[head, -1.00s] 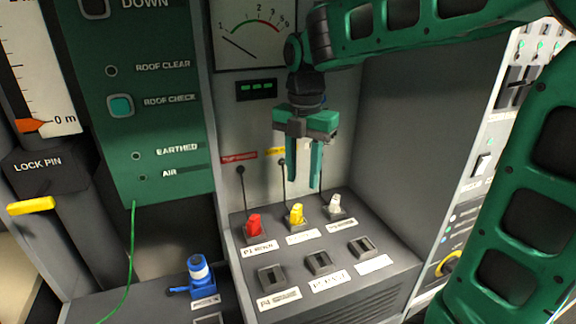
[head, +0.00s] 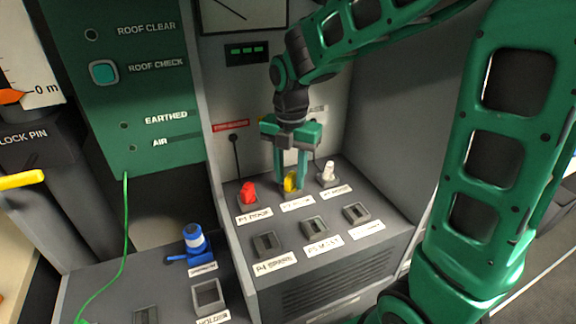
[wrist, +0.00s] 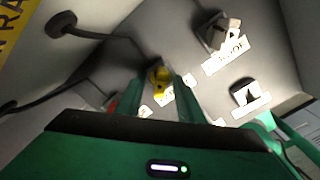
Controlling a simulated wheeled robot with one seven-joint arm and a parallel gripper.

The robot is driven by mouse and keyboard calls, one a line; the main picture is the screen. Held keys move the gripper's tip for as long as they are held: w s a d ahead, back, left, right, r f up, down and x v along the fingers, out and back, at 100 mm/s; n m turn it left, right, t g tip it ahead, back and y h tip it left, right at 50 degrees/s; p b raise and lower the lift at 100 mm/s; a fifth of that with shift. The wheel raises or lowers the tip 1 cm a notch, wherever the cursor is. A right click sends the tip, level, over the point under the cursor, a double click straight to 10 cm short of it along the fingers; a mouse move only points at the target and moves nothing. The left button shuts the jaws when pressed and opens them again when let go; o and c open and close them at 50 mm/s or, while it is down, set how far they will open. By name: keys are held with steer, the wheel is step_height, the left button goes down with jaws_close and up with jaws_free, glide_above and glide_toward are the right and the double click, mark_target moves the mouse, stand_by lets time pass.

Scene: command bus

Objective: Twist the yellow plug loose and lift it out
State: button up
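The yellow plug (head: 290,182) sits in the middle socket of the back row on the grey sloped panel, between a red plug (head: 248,193) and a white plug (head: 327,173). My gripper (head: 291,188) points down at it, with the green fingers on either side of the plug in the head view. In the wrist view the yellow plug (wrist: 159,76) shows just beyond and between the fingertips (wrist: 160,82). A gap remains between the fingers. Whether they touch the plug cannot be told.
Empty sockets (head: 314,225) line the front row of the panel. A blue plug (head: 196,242) stands on the lower ledge at left, near an empty holder (head: 207,296). A green wire (head: 126,240) hangs at left. Dark cables run behind the plugs.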

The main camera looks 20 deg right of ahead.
steer(key=shift+f, duration=0.1)
jaws_close()
steer(key=shift+n, duration=2)
steer(key=n, duration=0.4)
jaws_free()
